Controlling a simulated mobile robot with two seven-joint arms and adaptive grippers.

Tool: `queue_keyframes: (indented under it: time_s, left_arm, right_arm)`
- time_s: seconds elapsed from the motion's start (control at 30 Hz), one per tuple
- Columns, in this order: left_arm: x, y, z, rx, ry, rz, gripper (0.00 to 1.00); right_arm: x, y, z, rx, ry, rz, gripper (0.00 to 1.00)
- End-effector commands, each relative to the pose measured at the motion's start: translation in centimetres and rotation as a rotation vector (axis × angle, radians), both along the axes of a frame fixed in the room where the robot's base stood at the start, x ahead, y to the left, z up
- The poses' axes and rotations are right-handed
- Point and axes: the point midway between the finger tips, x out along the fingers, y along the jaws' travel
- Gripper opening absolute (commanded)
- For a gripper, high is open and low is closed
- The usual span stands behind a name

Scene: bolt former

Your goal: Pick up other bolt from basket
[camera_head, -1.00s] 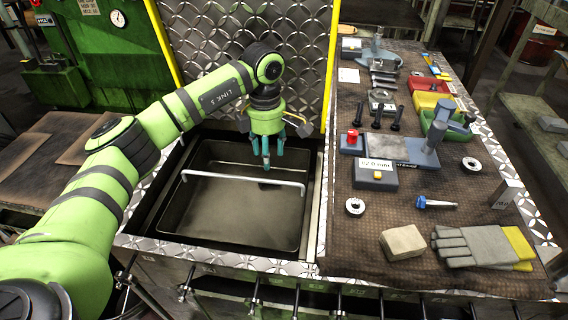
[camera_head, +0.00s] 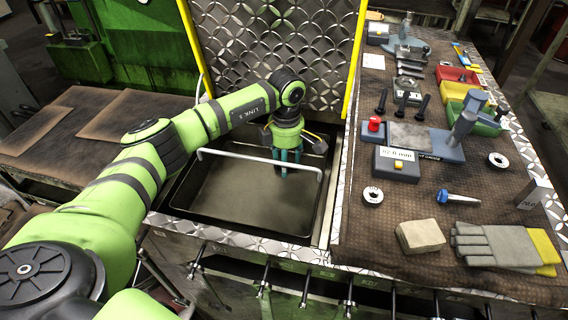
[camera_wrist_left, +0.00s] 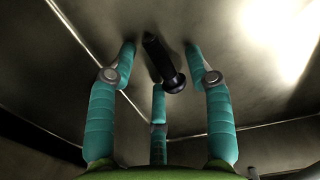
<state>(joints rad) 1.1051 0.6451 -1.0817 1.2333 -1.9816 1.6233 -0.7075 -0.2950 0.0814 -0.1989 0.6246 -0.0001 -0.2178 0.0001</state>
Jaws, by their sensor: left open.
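The basket (camera_head: 240,205) is a dark, shallow tray with a pale bar handle (camera_head: 250,157) across it. My left gripper (camera_head: 286,168) points down into its far right part, fingertips behind the handle. In the left wrist view, a dark bolt (camera_wrist_left: 164,64) lies on the metal floor, its round head toward the camera. The three teal fingers of my left gripper (camera_wrist_left: 165,75) are spread around the bolt, two at its sides and one below its head. I see no clear grip on it. The head view does not show this bolt. My right gripper is out of view.
A patterned metal panel (camera_head: 270,50) stands behind the basket.

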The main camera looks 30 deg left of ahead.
Motion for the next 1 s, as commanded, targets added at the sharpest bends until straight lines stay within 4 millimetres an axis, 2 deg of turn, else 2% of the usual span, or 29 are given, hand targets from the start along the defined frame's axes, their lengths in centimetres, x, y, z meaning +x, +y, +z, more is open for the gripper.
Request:
queue_keyframes:
  time_s: [0.1,0.13,0.23,0.27,0.63,0.73,0.87,1.0]
  left_arm:
    - [0.0,0.0,0.0,0.000,0.000,0.000,0.52]
    - [0.0,0.0,0.0,0.000,0.000,0.000,0.48]
    - [0.0,0.0,0.0,0.000,0.000,0.000,0.08]
    - [0.0,0.0,0.0,0.000,0.000,0.000,0.00]
    - [0.0,0.0,0.1,-0.001,-0.001,0.000,0.00]
    - [0.1,0.0,0.6,-0.001,-0.004,0.000,0.00]
    - [0.1,0.0,2.6,-0.001,-0.006,0.000,0.00]
    - [0.1,0.0,5.6,-0.001,-0.007,0.000,0.00]
  right_arm:
    - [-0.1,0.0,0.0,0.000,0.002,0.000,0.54]
    - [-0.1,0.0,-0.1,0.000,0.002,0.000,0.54]
    - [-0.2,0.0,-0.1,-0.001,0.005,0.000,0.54]
    - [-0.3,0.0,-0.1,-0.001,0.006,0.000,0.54]
    - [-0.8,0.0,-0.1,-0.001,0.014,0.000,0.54]
    - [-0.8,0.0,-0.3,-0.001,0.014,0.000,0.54]
    - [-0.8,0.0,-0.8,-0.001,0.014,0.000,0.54]
    - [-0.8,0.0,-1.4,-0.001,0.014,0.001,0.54]
